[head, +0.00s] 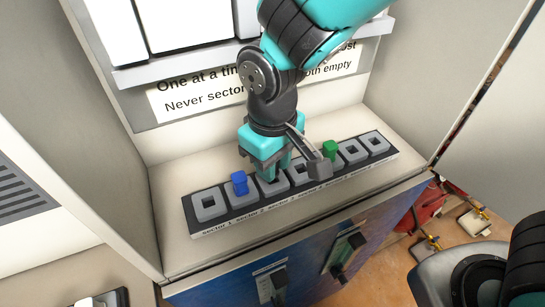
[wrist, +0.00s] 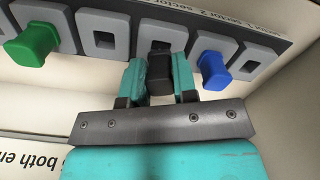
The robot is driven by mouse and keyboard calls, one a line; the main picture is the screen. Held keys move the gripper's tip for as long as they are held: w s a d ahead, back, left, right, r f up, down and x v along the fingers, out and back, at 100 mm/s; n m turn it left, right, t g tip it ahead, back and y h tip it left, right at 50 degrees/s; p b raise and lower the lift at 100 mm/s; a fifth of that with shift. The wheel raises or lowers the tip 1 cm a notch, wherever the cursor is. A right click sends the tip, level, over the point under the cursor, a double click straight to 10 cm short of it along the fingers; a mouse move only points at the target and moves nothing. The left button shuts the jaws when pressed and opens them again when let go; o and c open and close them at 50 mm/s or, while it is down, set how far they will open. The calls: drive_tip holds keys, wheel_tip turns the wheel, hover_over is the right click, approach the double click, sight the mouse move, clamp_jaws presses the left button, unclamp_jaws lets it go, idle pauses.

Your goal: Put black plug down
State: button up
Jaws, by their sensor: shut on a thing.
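My gripper (wrist: 160,80) is shut on the black plug (wrist: 159,66), which shows between its two teal fingers in the wrist view. The plug's far end lines up with a grey socket (wrist: 162,33), the one between the blue plug's socket and an empty socket (wrist: 104,38). I cannot tell whether it is inside that socket or just above it. In the head view my gripper (head: 268,170) is low over the socket strip (head: 215,228) and hides the black plug. The blue plug (head: 240,183) stands in a socket left of my gripper; the green plug (head: 329,150) stands to the right.
The strip lies on a pale ledge (head: 175,250) above a blue front panel (head: 240,290). An empty socket (head: 209,203) is at its left end, and two more are right of the green plug. A sign (head: 200,93) is behind. Cabinet walls close in both sides.

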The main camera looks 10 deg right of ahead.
drive_tip(key=shift+f+b, duration=0.45)
drive_tip(key=shift+f, duration=0.2)
drive_tip(key=o, duration=0.9)
wheel_tip(320, 180, up, 12)
drive_tip(key=b, duration=0.1)
drive_tip(key=s+d+f+y, duration=0.1)
drive_tip(key=s+d+y, duration=0.3)
drive_tip(key=s+d, duration=0.5)
drive_tip(key=shift+s+d+m, duration=0.4)
drive_tip(key=shift+s, duration=0.2)
